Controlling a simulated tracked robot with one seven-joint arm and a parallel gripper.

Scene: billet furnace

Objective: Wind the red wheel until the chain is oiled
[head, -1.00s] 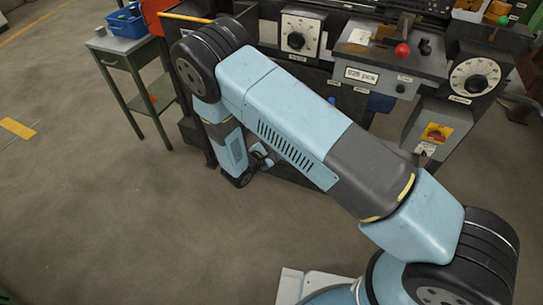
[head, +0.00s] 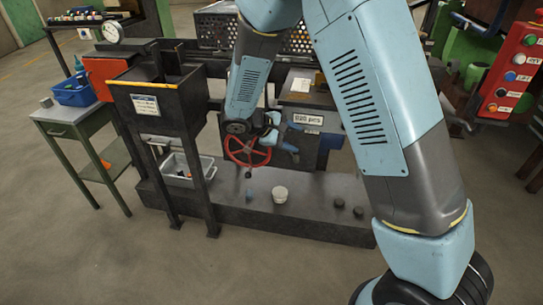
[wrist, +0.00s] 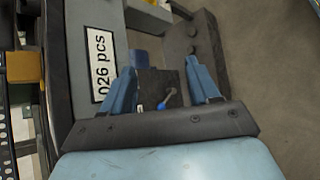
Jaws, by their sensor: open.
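The red wheel (head: 262,156) is a spoked handwheel, upright on the front of the machine above the dark base ledge in the head view. My arm and gripper partly cover its upper part. My gripper (head: 284,134) is just right of the wheel's upper rim, its fingers pointing right and away from it. In the wrist view my gripper (wrist: 160,70) is open, with nothing held. A small blue-tipped lever or pin (wrist: 164,104) shows between the fingers; I cannot tell how far beyond them it lies. The wheel is not visible in the wrist view. I cannot make out the chain.
The base ledge (head: 225,208) carries a white round pot (head: 280,194), a grey bin (head: 187,168) and dark knobs. A black hopper stand (head: 160,105) stands left of the wheel. A red button panel (head: 512,75) hangs at right.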

